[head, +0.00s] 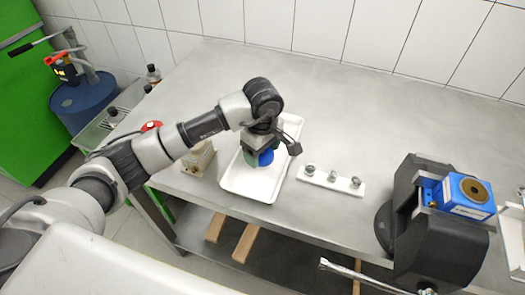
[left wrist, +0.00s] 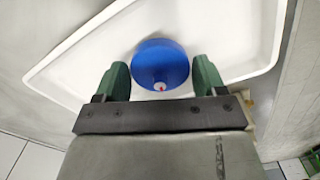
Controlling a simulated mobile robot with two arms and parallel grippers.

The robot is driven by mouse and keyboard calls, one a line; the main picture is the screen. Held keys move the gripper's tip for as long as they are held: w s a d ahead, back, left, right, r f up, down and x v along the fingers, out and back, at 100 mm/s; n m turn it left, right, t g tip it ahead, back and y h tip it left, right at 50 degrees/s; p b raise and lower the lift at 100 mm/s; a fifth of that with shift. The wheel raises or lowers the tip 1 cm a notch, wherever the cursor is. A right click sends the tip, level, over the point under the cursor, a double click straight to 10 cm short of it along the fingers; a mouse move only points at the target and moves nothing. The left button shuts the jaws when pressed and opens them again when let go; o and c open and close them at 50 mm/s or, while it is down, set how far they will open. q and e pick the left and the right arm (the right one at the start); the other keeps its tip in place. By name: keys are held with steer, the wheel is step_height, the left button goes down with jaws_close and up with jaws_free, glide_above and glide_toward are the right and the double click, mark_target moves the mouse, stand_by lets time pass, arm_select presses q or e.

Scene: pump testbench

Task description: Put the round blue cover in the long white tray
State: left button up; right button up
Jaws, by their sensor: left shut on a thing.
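The round blue cover (head: 266,157) is held between the green fingers of my left gripper (head: 258,158). In the left wrist view the blue cover (left wrist: 161,62) shows between the two fingertips of my left gripper (left wrist: 161,74), with a small pale and red spot on its near side. The long white tray (head: 240,188) lies on the table under the gripper. In the left wrist view the white tray (left wrist: 90,55) spreads behind and around the cover. I cannot tell whether the cover touches the tray floor. My right gripper is not in view.
A white strip (head: 330,181) with several metal fittings lies right of the tray. A beige block (head: 198,158) stands close on its left. A black vise (head: 445,245) with a blue part (head: 465,205) is at the right. The table's back is clear.

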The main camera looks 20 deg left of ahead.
arm_select(q)
steer(key=shift+f, duration=0.85)
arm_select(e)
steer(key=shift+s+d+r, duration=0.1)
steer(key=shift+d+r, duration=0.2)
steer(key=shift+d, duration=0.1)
arm_select(q)
steer(key=shift+f, duration=0.25)
steer(key=o, duration=1)
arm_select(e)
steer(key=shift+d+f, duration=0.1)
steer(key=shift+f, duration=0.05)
arm_select(q)
steer(key=shift+r, duration=0.15)
